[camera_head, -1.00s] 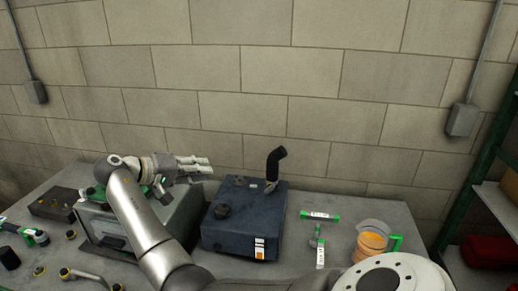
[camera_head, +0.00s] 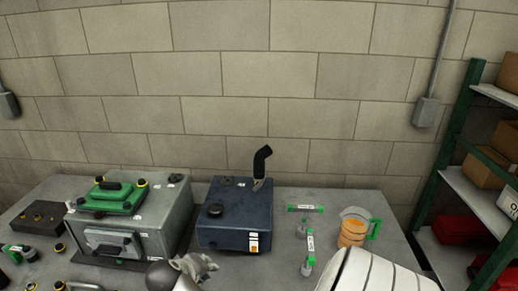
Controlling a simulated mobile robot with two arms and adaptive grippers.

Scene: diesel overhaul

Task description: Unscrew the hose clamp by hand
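A black bent hose (camera_head: 261,161) stands up from the back right of a dark blue box (camera_head: 234,232) on the table. A small light metal piece at the hose's foot (camera_head: 258,185) looks like the hose clamp; it is too small to make out its screw. My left gripper (camera_head: 196,265) is at the bottom of the view, in front of and below the blue box, apart from the hose and clamp. Its fingers are partly seen and it is unclear how far apart they are.
A grey box (camera_head: 150,230) with a green part (camera_head: 114,198) on top stands left of the blue box. To the right are green-ended tools (camera_head: 305,208) and a jug of orange liquid (camera_head: 353,232). Shelves (camera_head: 470,190) stand at the right.

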